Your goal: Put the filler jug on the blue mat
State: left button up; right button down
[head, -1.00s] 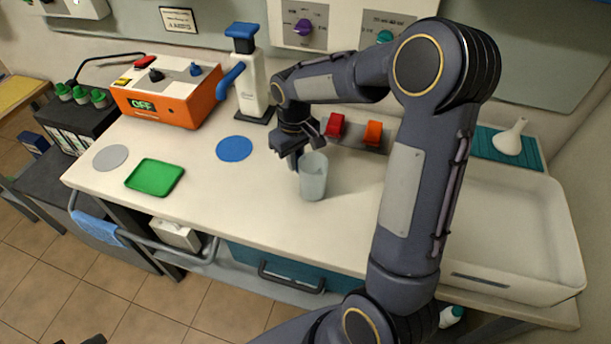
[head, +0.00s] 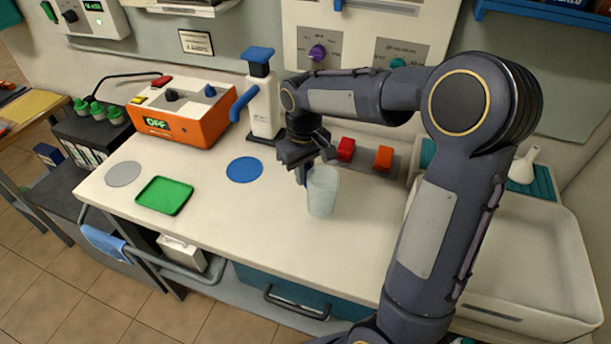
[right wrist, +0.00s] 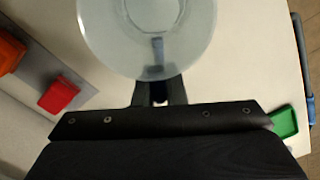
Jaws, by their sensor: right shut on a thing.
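The filler jug (head: 322,194), a pale translucent cup-shaped vessel, is upright above the right part of the white bench top. My right gripper (head: 306,172) is shut on the jug's wall at its far left side. In the right wrist view the jug (right wrist: 148,25) shows with its round mouth, and the gripper (right wrist: 159,95) meets its wall. The blue mat (head: 244,170), a flat round disc, lies bare on the bench to the left of the jug. The gap under the jug is too small to judge exactly. My left gripper is out of view.
A green tray (head: 165,196) and a grey disc (head: 123,174) lie farther left. A white pump bottle with blue top (head: 264,105) stands behind the mat, beside an orange charger (head: 180,118). Red (head: 346,148) and orange (head: 384,158) blocks stand behind the jug. Bench between jug and mat is clear.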

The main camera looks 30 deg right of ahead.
jog(key=s+a+r+b, duration=0.1)
jog(key=s+a+r, duration=0.7)
jog(key=s, duration=0.1)
jog(key=shift+a+r, duration=0.15)
jog(key=shift+a, duration=0.2)
dwell(0.5)
dwell(2.9)
